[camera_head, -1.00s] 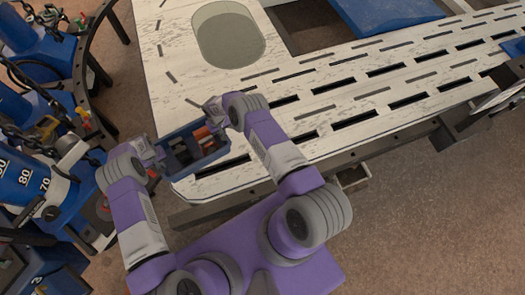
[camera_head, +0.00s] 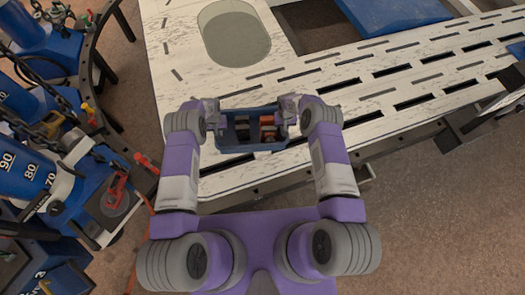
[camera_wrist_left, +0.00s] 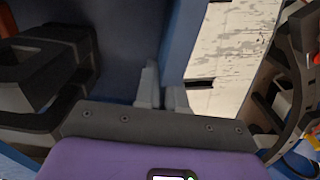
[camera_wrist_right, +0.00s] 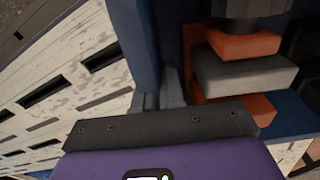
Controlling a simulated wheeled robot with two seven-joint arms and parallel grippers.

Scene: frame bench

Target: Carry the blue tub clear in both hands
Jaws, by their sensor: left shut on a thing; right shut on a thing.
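The blue tub (camera_head: 250,147) hangs between my two hands, over the near edge of the pale slotted bench, and looks about level. It holds orange, grey and dark pieces. My left gripper (camera_head: 216,117) is shut on its left end wall, and my right gripper (camera_head: 289,112) is shut on its right end wall. In the left wrist view the fingers straddle the blue wall (camera_wrist_left: 177,45), with dark pieces inside. In the right wrist view the fingers grip the other wall (camera_wrist_right: 147,45) beside stacked orange and grey pieces (camera_wrist_right: 245,75). The gap under the tub is hidden.
The pale slotted bench (camera_head: 185,75) spreads ahead and right, with an oval recess (camera_head: 235,35) behind the tub and a blue panel (camera_head: 395,12) farther back. Blue machines with chains (camera_head: 25,165) and a curved dark rail (camera_head: 85,70) crowd the left. Floor (camera_head: 450,230) is clear at right.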

